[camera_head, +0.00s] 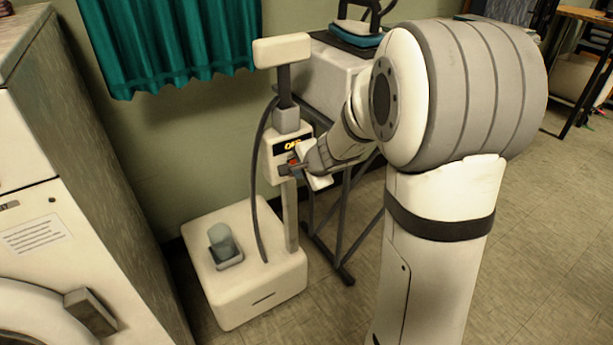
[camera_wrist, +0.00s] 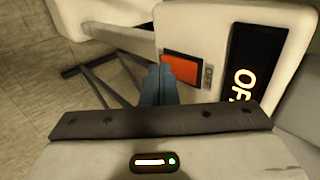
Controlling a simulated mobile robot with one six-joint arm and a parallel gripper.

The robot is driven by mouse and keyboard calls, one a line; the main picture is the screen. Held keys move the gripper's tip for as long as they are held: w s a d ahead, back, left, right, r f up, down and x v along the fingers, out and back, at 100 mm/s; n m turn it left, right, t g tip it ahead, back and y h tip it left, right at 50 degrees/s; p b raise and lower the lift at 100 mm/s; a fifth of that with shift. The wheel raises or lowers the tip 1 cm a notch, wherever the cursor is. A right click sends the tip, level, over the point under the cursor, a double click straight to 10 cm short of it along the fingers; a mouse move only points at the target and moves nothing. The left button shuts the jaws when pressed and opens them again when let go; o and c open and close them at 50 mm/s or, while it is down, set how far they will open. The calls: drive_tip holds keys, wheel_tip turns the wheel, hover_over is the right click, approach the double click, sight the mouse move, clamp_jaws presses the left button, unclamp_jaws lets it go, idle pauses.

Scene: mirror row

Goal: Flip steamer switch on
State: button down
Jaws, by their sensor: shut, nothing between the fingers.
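The steamer (camera_head: 262,290) stands on the floor as a white base with a pole and a white control box (camera_head: 272,172). The box's black display (camera_head: 287,145) shows yellow letters that read OFF; it also shows in the wrist view (camera_wrist: 243,65), partly cut off. The red-orange steamer switch (camera_wrist: 184,68) sits on the box face beside the display. My gripper (camera_wrist: 160,78) is shut and empty, its tips at the switch's near left edge. I cannot tell whether they touch it. In the head view my gripper (camera_head: 285,170) is at the box front and partly covers the switch.
A white front-loading machine (camera_head: 60,170) stands at the left. A hose (camera_head: 255,190) hangs beside the pole.

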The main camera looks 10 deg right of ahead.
idle(0.3)
drive_tip(key=shift+w, duration=0.25)
drive_tip(key=shift+r+p, duration=0.5)
drive_tip(key=shift+r, duration=0.3)
